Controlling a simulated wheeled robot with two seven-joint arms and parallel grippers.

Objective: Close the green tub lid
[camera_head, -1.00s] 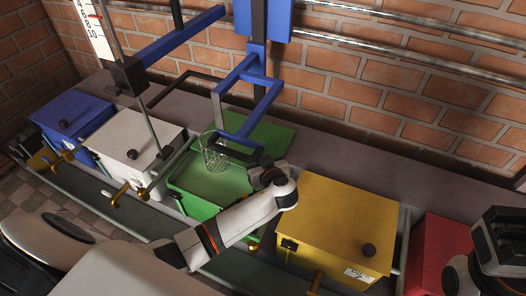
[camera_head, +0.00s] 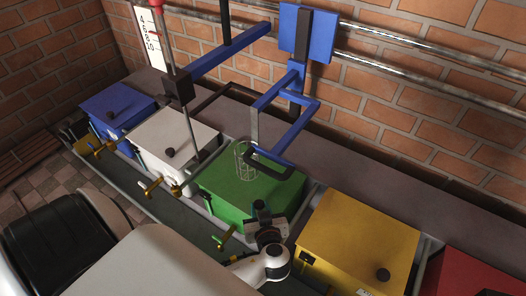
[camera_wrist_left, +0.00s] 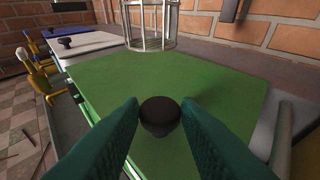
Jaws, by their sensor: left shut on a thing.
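The green tub (camera_head: 225,212) stands between the white and yellow tubs. Its green lid (camera_head: 265,188) lies flat over the top, with no opening visible from the head. My left gripper (camera_head: 262,210) is at the lid's front edge. In the left wrist view its two teal fingers are on either side of the lid's dark round knob (camera_wrist_left: 160,113), shut on it. The lid (camera_wrist_left: 150,75) stretches away behind the knob. The gripper hides the knob in the head view. Only a dark sliver of my right gripper (camera_head: 495,292) shows at the bottom right edge.
A wire cage (camera_head: 245,158) and a blue frame (camera_head: 290,135) are at the lid's back edge. The white tub (camera_head: 175,140) is to the left, the yellow tub (camera_head: 355,240) to the right.

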